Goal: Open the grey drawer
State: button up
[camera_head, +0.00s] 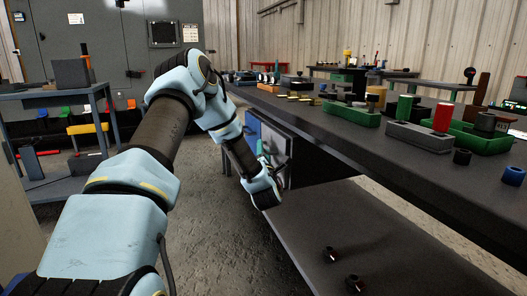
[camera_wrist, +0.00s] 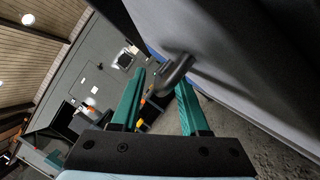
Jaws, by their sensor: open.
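The grey drawer (camera_wrist: 235,65) fills the upper right of the wrist view as a tilted pale grey front. Its dark grey handle (camera_wrist: 176,70) stands out from the front. My gripper (camera_wrist: 161,82) has two green fingers spread apart, one on each side of the handle's end. I see a gap on the left side; whether the right finger touches the handle I cannot tell. In the head view the grey drawer (camera_head: 281,142) is under the workbench, partly hidden behind my arm. From these views I cannot tell whether the drawer is fully shut.
The workbench (camera_head: 400,155) above carries green trays (camera_head: 350,115), a red cylinder (camera_head: 443,117) and several small parts. A blue front (camera_head: 253,130) is beside the grey drawer. A lower shelf (camera_head: 370,240) holds two small dark parts. Open floor (camera_head: 215,240) lies left of the bench.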

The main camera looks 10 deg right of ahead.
jog(key=shift+c, duration=0.4)
grip_shut()
dwell(1.0)
